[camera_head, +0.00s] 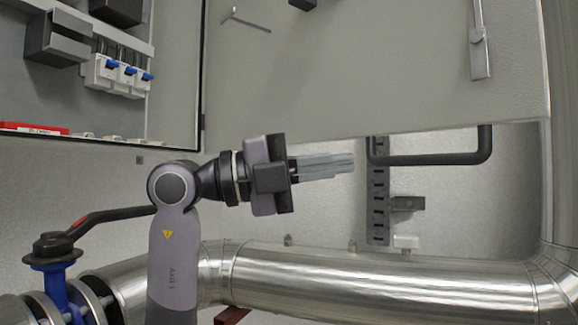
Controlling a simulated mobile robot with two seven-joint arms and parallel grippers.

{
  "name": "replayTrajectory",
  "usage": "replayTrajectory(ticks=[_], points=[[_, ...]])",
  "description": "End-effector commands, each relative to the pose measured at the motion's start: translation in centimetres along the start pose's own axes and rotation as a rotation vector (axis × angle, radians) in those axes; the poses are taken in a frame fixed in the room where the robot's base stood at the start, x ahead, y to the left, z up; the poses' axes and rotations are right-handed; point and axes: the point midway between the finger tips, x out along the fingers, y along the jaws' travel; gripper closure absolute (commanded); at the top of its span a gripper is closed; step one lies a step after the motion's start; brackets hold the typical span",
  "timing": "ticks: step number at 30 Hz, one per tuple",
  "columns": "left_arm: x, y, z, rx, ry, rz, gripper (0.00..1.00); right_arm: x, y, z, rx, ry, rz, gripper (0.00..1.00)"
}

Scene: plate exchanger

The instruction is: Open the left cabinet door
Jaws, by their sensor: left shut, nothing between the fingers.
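A grey cabinet (176,75) is at the upper left, with its inside in view. A flat grey door panel (350,85) stands swung open to the right of it, joined along a vertical edge. A metal latch bar (479,55) is near the panel's right edge. I cannot tell whether this is the left door. My left gripper (345,164) is just below the panel's lower edge, fingers pointing right, shut and empty. It appears apart from the panel. My right gripper is out of view.
Breakers with blue switches (120,72) sit inside the cabinet. A black bar handle (430,159) and a slotted rail (377,190) are right of my gripper. A thick metal pipe (370,285) runs below. A valve with a black lever (110,214) is lower left.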

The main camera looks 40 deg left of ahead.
Motion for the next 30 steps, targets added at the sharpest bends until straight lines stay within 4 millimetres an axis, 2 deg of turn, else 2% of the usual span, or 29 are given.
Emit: replayTrajectory(ticks=[1, 3, 9, 25, 30], points=[[0.9, -0.1, 0.2, -0.003, 0.002, -0.001, 1.00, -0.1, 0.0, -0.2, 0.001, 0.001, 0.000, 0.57], [1.6, -0.1, 1.1, -0.005, 0.002, 0.000, 1.00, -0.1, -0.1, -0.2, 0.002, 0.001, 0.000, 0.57], [2.9, -0.1, 2.4, -0.002, 0.001, 0.000, 1.00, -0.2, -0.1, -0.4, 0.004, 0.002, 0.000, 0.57], [3.5, 0.0, 3.0, -0.002, -0.003, 0.001, 1.00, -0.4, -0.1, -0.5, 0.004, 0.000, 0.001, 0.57], [6.1, 0.1, 4.8, -0.005, -0.051, 0.009, 1.00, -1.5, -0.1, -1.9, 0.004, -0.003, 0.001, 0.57]])
